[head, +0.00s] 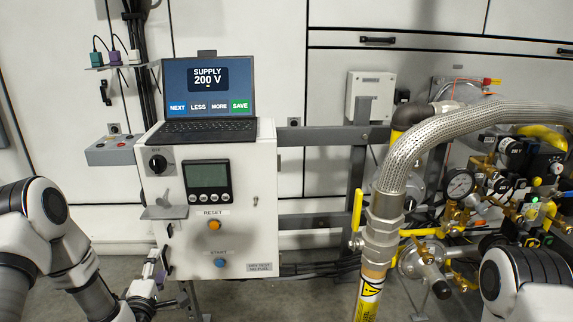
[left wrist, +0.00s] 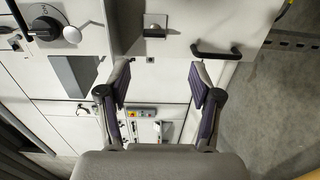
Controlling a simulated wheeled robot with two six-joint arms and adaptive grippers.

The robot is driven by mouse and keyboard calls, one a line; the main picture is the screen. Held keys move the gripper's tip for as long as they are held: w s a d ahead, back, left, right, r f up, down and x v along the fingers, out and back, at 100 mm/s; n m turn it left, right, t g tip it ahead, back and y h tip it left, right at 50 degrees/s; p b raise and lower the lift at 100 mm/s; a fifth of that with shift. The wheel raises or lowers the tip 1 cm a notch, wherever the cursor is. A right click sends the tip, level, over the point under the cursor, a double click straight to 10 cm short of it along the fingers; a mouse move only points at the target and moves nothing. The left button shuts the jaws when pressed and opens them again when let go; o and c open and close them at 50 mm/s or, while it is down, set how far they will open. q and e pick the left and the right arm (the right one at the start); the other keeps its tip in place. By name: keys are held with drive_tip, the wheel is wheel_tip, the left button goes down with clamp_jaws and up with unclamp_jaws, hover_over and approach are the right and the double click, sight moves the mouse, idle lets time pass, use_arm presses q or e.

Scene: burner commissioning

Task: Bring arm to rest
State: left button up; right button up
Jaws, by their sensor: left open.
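My left arm (head: 75,245) comes in from the left in the head view. My left gripper (head: 157,270) is low, in front of the lower left edge of the white control cabinet (head: 245,215). In the left wrist view the left gripper (left wrist: 160,82) is open, its two fingers apart with nothing between them. Whether it touches the cabinet I cannot tell. Part of my right arm (head: 525,280) shows at the lower right of the head view; its gripper is out of the picture.
A laptop (head: 208,95) reading "SUPPLY 200 V" stands on the cabinet. A small shelf (head: 165,212) juts from its front. A black handle (left wrist: 216,52) shows near the fingers. A braided hose (head: 415,145), yellow valve handle (head: 357,210) and gas fittings stand at right. Grey floor lies below.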

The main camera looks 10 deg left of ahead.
use_arm(q)
drive_tip(key=s+d+f+m+g+h, duration=0.2)
drive_tip(key=s+d+f+m+g, duration=0.2)
drive_tip(key=s+d+f, duration=0.4)
drive_tip(key=s+d+f+m+g+h, duration=0.2)
drive_tip(key=s+d+f+m+g, duration=0.15)
drive_tip(key=d+f, duration=0.4)
drive_tip(key=s+f+m+g, duration=0.4)
drive_tip(key=s+m+g, duration=0.15)
drive_tip(key=s, duration=0.55)
drive_tip(key=s+f+m+g, duration=0.4)
drive_tip(key=s+m, duration=0.2)
drive_tip(key=s, duration=0.5)
wheel_tip(320, 180, up, 34)
drive_tip(key=m+p, duration=0.1)
drive_tip(key=p, duration=3.3)
drive_tip(key=shift+s+d+r, duration=0.15)
drive_tip(key=shift+s+d, duration=0.25)
